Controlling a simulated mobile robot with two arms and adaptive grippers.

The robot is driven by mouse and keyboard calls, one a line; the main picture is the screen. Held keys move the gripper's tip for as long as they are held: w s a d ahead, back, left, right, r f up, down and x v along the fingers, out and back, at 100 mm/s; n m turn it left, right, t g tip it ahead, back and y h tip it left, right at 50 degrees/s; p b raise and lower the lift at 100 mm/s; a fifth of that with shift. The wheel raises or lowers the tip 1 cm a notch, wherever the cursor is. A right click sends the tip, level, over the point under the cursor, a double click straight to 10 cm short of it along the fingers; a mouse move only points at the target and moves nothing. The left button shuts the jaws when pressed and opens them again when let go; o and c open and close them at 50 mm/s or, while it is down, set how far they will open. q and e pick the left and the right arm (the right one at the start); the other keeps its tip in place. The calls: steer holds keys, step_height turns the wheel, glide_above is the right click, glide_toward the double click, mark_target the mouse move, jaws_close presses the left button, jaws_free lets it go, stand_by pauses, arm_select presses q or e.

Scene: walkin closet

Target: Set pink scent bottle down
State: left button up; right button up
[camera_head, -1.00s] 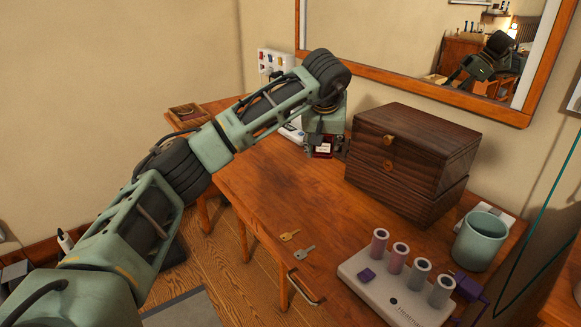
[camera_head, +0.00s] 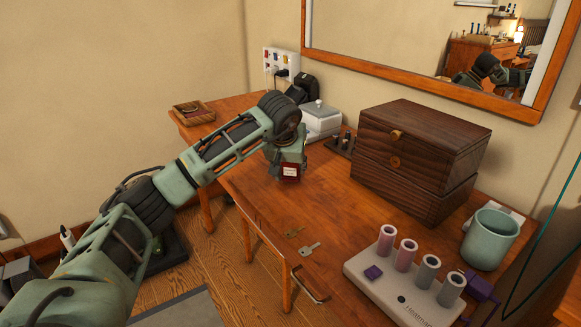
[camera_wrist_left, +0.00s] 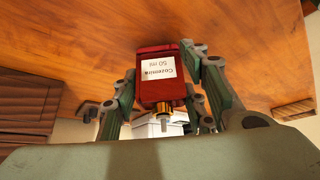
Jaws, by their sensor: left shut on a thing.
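The scent bottle (camera_head: 290,173) looks deep red, with a white label. It shows in the head view below my left gripper (camera_head: 289,164), over the left part of the wooden table. In the left wrist view the bottle (camera_wrist_left: 160,92) sits between the fingers of my left gripper (camera_wrist_left: 158,62), with its label reading 50 ml and a gold neck toward the camera. The left gripper is shut on it. I cannot tell whether the bottle's base touches the table (camera_head: 262,200). My right gripper is not in view.
A dark wooden box (camera_head: 415,155) stands right of the gripper. A small rack (camera_head: 343,143) and a white box (camera_head: 320,120) are behind it. Keys (camera_head: 310,249), a white holder with tubes (camera_head: 385,285) and a green mug (camera_head: 490,238) are nearer.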

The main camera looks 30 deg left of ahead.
arm_select(q)
steer(key=shift+r, duration=0.1)
steer(key=o, duration=1.3)
steer(key=shift+o, duration=0.2)
steer(key=shift+s+r, duration=0.1)
steer(key=shift+r, duration=0.2)
steer(key=p+v, duration=0.1)
steer(key=v, duration=1)
steer(key=shift+d, duration=0.15)
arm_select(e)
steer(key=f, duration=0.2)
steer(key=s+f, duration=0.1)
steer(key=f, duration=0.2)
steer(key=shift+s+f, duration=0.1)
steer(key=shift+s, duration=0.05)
arm_select(q)
steer(key=shift+s+r, duration=0.1)
steer(key=shift+s, duration=0.05)
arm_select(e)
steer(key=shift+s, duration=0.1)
